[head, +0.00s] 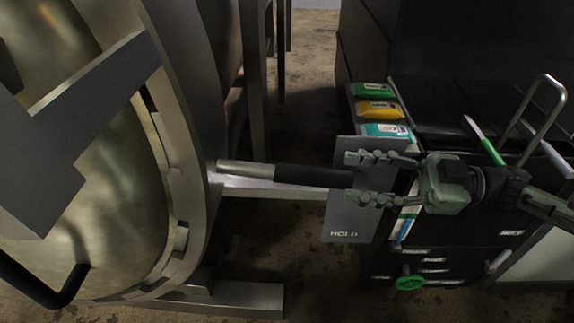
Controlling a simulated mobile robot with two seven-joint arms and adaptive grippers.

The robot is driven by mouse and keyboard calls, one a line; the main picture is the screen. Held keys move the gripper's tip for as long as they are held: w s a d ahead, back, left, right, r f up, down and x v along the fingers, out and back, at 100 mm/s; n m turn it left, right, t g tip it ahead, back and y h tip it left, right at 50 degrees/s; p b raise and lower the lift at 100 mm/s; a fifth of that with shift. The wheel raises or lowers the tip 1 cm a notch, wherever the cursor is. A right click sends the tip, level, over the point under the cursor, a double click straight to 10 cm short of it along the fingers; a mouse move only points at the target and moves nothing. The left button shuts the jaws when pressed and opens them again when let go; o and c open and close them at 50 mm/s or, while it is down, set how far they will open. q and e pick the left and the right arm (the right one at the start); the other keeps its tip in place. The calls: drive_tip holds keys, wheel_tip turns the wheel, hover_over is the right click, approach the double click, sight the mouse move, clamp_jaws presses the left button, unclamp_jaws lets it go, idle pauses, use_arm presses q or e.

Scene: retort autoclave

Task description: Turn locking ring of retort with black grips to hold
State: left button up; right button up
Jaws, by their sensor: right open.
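The retort's round metal door (100,190) fills the left side, with the locking ring (190,130) around its edge. A bar handle with a black grip (300,176) sticks out to the right from the ring, nearly level. A grey plate marked HOLD (345,225) stands behind the grip's outer end. My right gripper (362,178) comes in from the right and is open, its two fingers above and below the end of the black grip. I cannot tell whether the fingers touch it. My left gripper is not in view.
A black cabinet (440,265) with labelled drawers and a green knob (409,283) stands at the right, below my right arm. Green, yellow and teal packs (378,109) lie in a holder behind the plate. A black curved handle (45,290) is at lower left.

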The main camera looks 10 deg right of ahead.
sight(310, 177)
drive_tip(key=shift+w+a+f, duration=0.2)
drive_tip(key=shift+a+f, duration=0.05)
drive_tip(key=shift+w+a+g, duration=0.1)
drive_tip(key=shift+a+g, duration=0.15)
drive_tip(key=shift+g, duration=0.05)
drive_tip(key=x, duration=0.5)
drive_tip(key=shift+a+r, duration=0.15)
drive_tip(key=shift+a, duration=0.05)
drive_tip(key=shift+x, duration=0.8)
drive_tip(key=shift+c, duration=0.2)
clamp_jaws()
